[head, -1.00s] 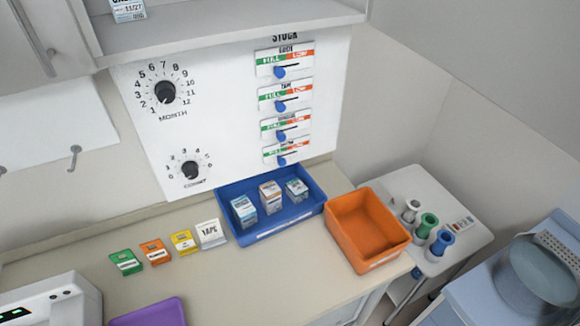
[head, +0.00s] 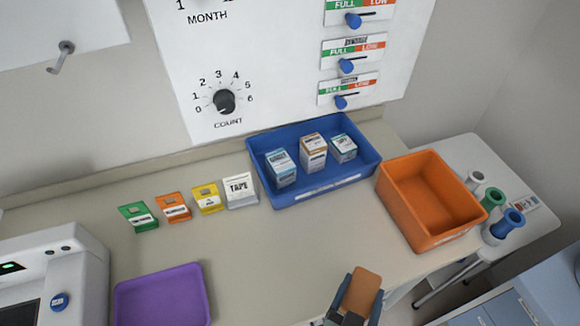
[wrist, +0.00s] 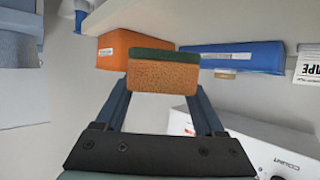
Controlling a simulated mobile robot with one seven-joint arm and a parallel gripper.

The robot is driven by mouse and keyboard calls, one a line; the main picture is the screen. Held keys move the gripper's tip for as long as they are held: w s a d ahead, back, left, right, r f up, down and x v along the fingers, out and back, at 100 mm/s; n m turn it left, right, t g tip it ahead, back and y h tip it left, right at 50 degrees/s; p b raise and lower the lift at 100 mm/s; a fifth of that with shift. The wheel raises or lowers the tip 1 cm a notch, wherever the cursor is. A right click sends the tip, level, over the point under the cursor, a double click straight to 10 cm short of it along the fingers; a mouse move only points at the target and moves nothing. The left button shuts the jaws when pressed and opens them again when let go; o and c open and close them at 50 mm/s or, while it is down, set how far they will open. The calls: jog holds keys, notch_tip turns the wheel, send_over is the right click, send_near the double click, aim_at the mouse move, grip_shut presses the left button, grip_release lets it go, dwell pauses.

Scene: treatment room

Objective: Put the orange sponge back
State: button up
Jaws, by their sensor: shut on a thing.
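My gripper (head: 358,294) is at the bottom of the head view, shut on the orange sponge (head: 362,287). In the wrist view the sponge (wrist: 163,77) sits between the two fingertips, with a dark green layer along its upper edge. In the head view the sponge is in front of the counter's front part, below and left of the orange bin (head: 430,200). The bin looks empty, and it also shows in the wrist view (wrist: 118,45) behind the sponge. The sponge appears apart from the bin.
A blue tray (head: 318,190) with small boxes stands left of the orange bin. Several coloured cards (head: 174,207) stand along the counter (head: 265,250). A purple tray (head: 162,296) lies front left. A side table (head: 440,150) holds coloured cylinders. The mid counter is clear.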

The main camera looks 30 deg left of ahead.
jog(key=w+a+n+y+b, duration=0.1)
jog(key=a, duration=0.1)
jog(key=w+a+f+n+y+b, duration=0.1)
jog(key=w+a+y+b, duration=0.1)
jog(key=w+a+n+g+y+b, duration=0.1)
jog(key=w+b, duration=0.1)
jog(key=shift+w+a+f+n, duration=0.15)
jog(key=shift+w+a+n, duration=0.1)
jog(key=shift+a+n, duration=0.15)
jog(key=a+r+n+g+y+b, duration=0.3)
jog(key=a+n+y+b, duration=0.2)
jog(key=a+b, duration=0.15)
jog(key=g, duration=0.1)
send_over(313, 258)
jog(key=shift+n, duration=0.3)
notch_tip(313, 258, down, 5)
jog(key=shift+r+p, duration=0.1)
jog(key=shift+p, duration=0.25)
jog(key=shift+y, duration=0.3)
jog(key=shift+d+f, duration=0.1)
jog(key=shift+f, duration=2.15)
jog(key=shift+f, duration=0.15)
jog(key=o, duration=1.2)
